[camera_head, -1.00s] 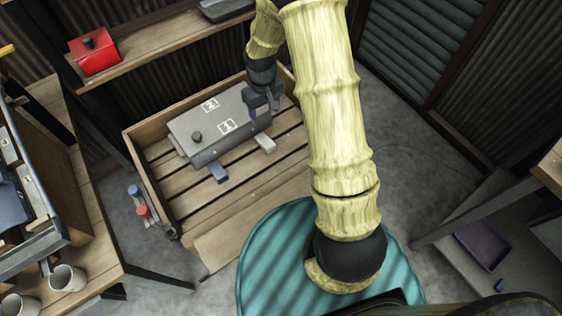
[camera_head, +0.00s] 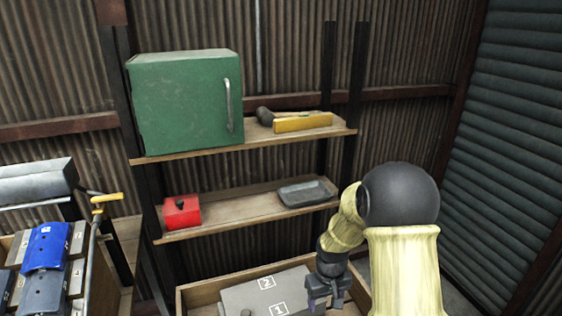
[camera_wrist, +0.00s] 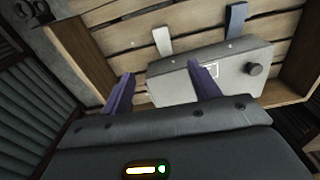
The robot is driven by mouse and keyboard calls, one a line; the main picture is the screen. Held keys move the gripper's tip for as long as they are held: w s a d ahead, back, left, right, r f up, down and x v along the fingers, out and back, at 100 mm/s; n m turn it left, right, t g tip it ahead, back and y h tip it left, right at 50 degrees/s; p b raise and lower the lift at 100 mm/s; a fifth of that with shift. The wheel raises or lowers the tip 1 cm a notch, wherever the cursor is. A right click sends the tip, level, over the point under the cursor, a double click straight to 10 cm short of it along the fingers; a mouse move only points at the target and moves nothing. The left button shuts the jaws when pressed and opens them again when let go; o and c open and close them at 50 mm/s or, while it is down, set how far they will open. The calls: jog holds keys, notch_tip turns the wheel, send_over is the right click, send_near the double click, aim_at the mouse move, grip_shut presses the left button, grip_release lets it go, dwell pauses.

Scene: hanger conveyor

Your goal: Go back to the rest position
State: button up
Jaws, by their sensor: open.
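My gripper (camera_head: 325,300) is low in the head view, at the right end of a wooden crate (camera_head: 194,294). In the wrist view my gripper (camera_wrist: 160,88) has its two purple fingers spread apart with nothing between them. A grey box (camera_head: 240,297) with labels 1 and 2 and a round knob lies in the crate, cut off by the lower picture edge. The grey box also shows in the wrist view (camera_wrist: 175,87), just beyond the fingers. I cannot tell if the fingers touch it.
Shelves behind the crate hold a green cabinet (camera_head: 185,105), a yellow-handled tool (camera_head: 303,122), a red box (camera_head: 181,212) and a dark tray (camera_head: 307,191). At the left are blue and grey blocks (camera_head: 47,246) and a yellow-handled lever (camera_head: 107,198). A shutter wall (camera_head: 510,130) stands right.

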jog(key=s+d+r+m+t+p, duration=0.1)
jog(key=s+r+p, duration=0.3)
jog(key=s+r, duration=0.3)
jog(key=s+d+r+m+t+p, duration=0.1)
jog(key=s+r+p, duration=0.3)
jog(key=s+r, duration=0.4)
notch_tip(320, 180, up, 6)
jog(key=shift+d+f+m+p, duration=0.2)
jog(key=shift+f+m+p, duration=0.1)
jog(key=shift+m, duration=0.3)
